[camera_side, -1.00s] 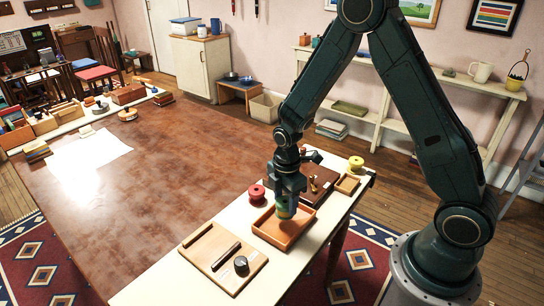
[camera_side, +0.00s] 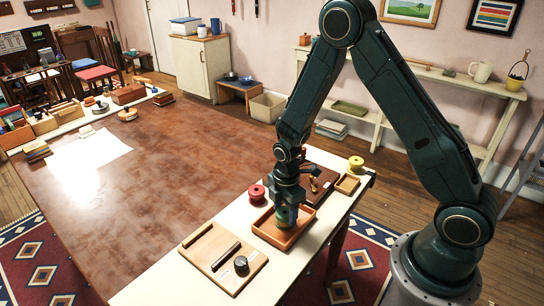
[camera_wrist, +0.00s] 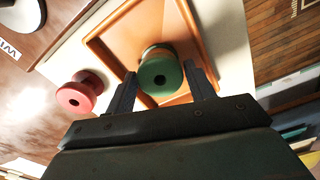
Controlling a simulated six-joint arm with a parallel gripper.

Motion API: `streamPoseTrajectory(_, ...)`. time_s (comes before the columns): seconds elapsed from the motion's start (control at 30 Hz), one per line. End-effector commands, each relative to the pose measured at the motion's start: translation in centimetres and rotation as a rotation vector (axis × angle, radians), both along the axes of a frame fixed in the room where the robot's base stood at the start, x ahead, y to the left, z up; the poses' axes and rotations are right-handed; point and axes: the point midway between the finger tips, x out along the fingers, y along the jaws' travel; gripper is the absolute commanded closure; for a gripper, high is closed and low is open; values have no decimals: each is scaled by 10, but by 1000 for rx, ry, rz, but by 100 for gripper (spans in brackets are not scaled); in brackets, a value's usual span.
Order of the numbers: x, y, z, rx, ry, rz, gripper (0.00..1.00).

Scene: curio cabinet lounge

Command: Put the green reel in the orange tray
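The green reel (camera_side: 284,216) is within the walls of the orange tray (camera_side: 272,240), toward its far side. In the wrist view the reel (camera_wrist: 160,76) shows its round green end with a dark hole, in front of the tray's orange floor and rim (camera_wrist: 108,58). My gripper (camera_side: 286,206) points down over the tray. In the wrist view its two fingers (camera_wrist: 161,88) stand on either side of the reel, with narrow gaps between them and the reel, so it looks open. The reel's contact with the tray floor is hard to see.
A red reel (camera_side: 257,193) stands just left of the tray. A dark brown board (camera_side: 318,190), a small wooden tray (camera_side: 347,184) and a yellow reel (camera_side: 356,163) lie beyond it. A wooden board with a black knob (camera_side: 241,264) lies in front.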

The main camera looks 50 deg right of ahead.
Motion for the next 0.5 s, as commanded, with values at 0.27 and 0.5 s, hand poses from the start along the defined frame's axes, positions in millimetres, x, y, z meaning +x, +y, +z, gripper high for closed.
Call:
streamPoseTrajectory(0.27, 0, 0, 0, 0, 0, 0, 27)
streamPoseTrajectory(0.5, 0, 0, 3, 0, -1, 0, 27)
